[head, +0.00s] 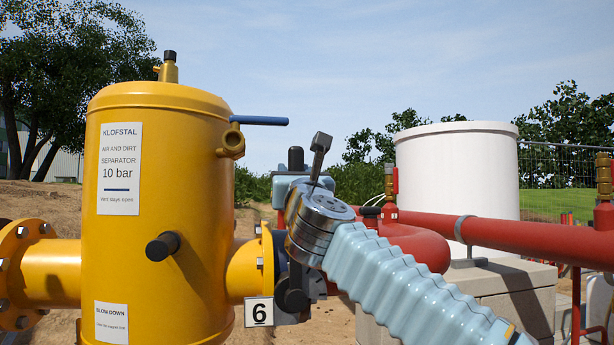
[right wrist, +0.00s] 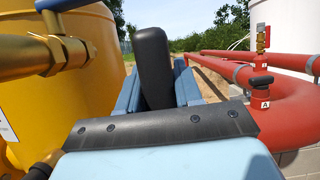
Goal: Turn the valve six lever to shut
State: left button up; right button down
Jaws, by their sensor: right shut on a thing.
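The valve six lever (head: 295,157) is black with a rounded end. It stands roughly upright by the yellow separator's right-hand pipe, above the white tag marked 6 (head: 259,313). In the right wrist view the lever (right wrist: 153,62) rises between the two blue-grey fingers. My right gripper (head: 288,185) is shut on the lever, and it also shows in the right wrist view (right wrist: 152,92). The dark valve body (head: 292,292) shows partly below my wrist; my wrist and gripper hide the lower lever. My left gripper is out of view.
The yellow separator (head: 190,190) stands close on the left, with a blue-handled brass valve (head: 258,121) projecting from it. Red pipes (head: 490,236) run behind and right of my arm. A white tank (head: 458,170) and pale blocks (head: 510,300) stand at the right.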

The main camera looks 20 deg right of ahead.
jog(key=shift+w+a+f, duration=0.1)
jog(key=shift+a, duration=0.15)
jog(key=c, duration=0.8)
grip_release()
jog(key=shift+a, duration=0.1)
jog(key=shift+c, duration=0.2)
jog(key=shift+s+f, duration=0.15)
jog(key=shift+s, duration=0.2)
jog(key=b+v, duration=0.5)
jog(key=v, duration=0.8)
jog(key=shift+s, duration=0.1)
